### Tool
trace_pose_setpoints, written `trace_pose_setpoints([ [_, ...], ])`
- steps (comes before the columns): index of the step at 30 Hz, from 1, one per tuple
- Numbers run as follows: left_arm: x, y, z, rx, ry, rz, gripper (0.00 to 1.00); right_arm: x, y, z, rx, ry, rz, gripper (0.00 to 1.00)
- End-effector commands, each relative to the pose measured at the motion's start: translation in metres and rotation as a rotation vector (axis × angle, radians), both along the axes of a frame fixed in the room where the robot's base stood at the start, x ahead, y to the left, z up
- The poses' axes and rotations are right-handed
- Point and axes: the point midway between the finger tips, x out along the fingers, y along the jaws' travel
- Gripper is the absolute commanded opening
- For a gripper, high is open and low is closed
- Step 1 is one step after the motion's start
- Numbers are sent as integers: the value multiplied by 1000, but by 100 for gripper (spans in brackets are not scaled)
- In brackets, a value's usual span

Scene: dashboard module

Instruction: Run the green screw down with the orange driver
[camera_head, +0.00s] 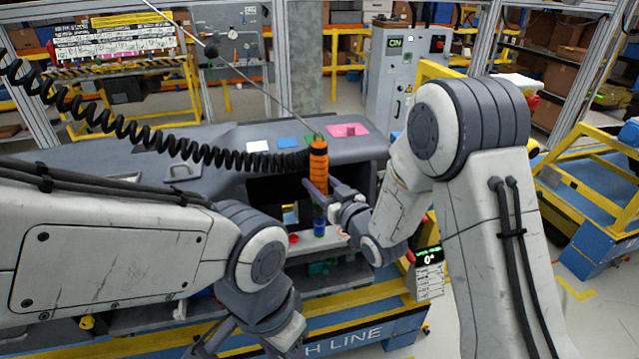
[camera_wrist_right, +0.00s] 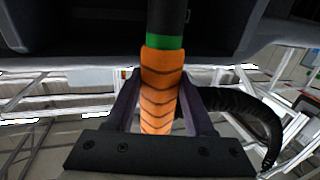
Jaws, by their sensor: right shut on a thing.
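The orange driver (camera_head: 318,165) stands nearly upright over the opening in the dashboard module. My right gripper (camera_head: 319,190) is shut around its orange grip. The right wrist view shows the grip (camera_wrist_right: 161,85) between both fingers, with a green band and a dark body beyond it. In the head view a small blue part (camera_head: 320,226) shows below the driver; I cannot tell if it touches it. The green screw cannot be made out for certain. My left gripper (camera_head: 215,342) is low at the bottom edge, partly cut off, and its opening is unclear.
A black coiled cable (camera_head: 150,135) runs from the upper left to the driver. White (camera_head: 257,146), blue (camera_head: 287,142) and pink (camera_head: 349,130) patches lie on the grey dashboard top (camera_head: 225,140). A red part (camera_head: 293,238) sits left of the blue one. A display (camera_head: 429,258) reads 0°.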

Motion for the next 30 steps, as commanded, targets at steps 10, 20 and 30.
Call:
trace_pose_setpoints([
  [10, 0, 0, -4, 0, 0, 0, 50, 1, -1, -3, 2, 0, -3, 0],
  [20, 0, 0, -7, 0, 0, 0, 50, 1, -1, -6, 2, 0, -3, 0],
  [30, 0, 0, -9, 0, 0, 0, 50, 0, -1, -8, 1, 2, -4, 0],
])
